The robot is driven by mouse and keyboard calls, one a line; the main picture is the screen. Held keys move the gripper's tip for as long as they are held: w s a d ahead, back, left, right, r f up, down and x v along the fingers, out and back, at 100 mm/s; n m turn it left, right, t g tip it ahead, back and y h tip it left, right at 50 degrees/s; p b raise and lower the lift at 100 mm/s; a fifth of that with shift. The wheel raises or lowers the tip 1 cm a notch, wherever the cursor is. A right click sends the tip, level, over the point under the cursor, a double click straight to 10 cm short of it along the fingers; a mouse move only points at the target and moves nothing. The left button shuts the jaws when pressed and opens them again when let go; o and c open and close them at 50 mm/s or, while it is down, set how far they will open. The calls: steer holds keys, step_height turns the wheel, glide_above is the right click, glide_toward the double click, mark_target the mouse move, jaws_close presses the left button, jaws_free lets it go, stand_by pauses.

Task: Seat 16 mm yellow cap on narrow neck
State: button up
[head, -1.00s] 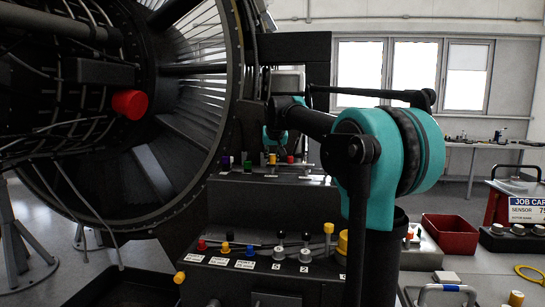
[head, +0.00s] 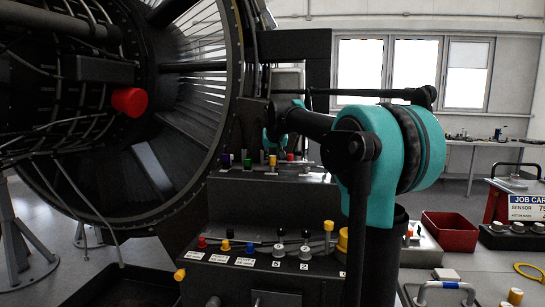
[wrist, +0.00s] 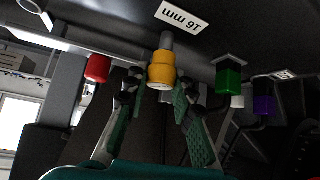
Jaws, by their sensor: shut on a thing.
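The yellow cap (wrist: 161,72) shows in the wrist view at the end of a grey narrow neck (wrist: 166,40), beside a "16 mm" label (wrist: 182,15). The cap meets the neck and looks in line with it; how deep it sits is hidden. My gripper (wrist: 160,100) has its green-padded fingers on either side of the cap's lower end and is shut on it. In the head view the yellow cap (head: 272,160) stands on the upper ledge, with my gripper (head: 269,143) just above it, small and partly hidden by my arm.
A red cap (wrist: 98,68) and a green cap (wrist: 229,78) flank the yellow one closely, with a purple cap (wrist: 264,105) farther right. The big engine cowl (head: 225,90) rises left of the ledge. A lower panel (head: 250,262) holds several knobs and levers.

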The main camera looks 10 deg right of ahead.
steer(key=shift+f, duration=0.25)
steer(key=o, duration=0.9)
steer(key=v, duration=1.2)
